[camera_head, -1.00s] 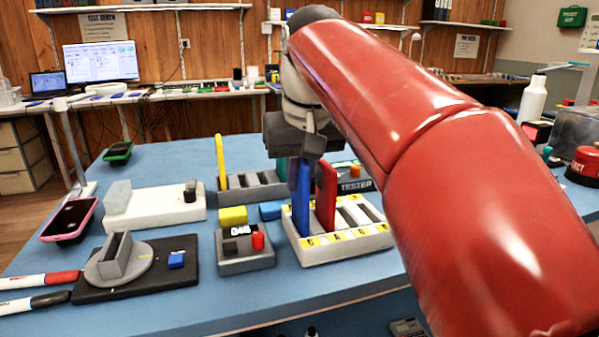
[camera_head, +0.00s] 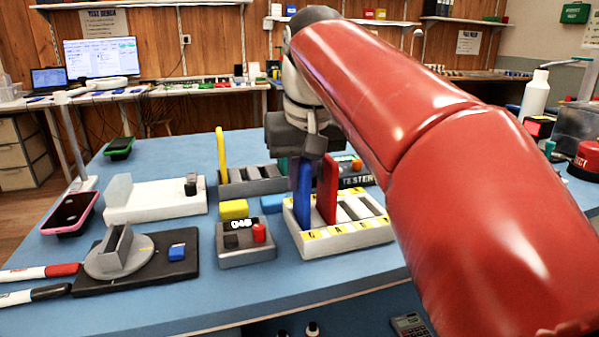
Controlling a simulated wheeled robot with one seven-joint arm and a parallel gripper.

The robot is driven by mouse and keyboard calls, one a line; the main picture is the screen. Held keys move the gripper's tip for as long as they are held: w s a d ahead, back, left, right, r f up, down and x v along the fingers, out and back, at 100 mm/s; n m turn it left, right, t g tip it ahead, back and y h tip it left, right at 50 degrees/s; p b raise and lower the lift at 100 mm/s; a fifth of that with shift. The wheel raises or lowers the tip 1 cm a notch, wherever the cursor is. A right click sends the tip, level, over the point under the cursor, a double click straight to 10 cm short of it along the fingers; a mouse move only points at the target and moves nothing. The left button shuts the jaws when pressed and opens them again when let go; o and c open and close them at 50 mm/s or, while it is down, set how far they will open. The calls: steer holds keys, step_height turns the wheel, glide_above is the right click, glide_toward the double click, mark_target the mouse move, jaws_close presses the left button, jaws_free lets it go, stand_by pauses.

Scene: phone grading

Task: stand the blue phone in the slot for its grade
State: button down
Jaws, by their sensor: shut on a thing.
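The blue phone (camera_head: 303,192) stands upright on edge at the left end of the white grading rack (camera_head: 345,243), which has yellow letter labels along its front. Its lower edge appears to be in the leftmost slot; how deep it sits I cannot tell. My gripper (camera_head: 310,157) is above the rack, shut on the phone's top edge. A red phone (camera_head: 327,188) stands just right of the blue one in the same rack. My red arm covers the area to the right.
A grey rack (camera_head: 262,186) with an upright yellow phone (camera_head: 221,155) is behind. A grey box with a display and red knob (camera_head: 259,232) is left of the white rack. A black turntable base (camera_head: 150,283) and pink-cased phone (camera_head: 70,214) lie further left.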

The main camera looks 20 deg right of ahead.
steer(key=c, duration=1.1)
jaws_free()
steer(key=shift+r, duration=0.2)
steer(key=shift+r+p, duration=0.6)
steer(key=shift+p, duration=0.25)
steer(key=shift+r, duration=0.15)
steer(key=shift+r+p, duration=0.65)
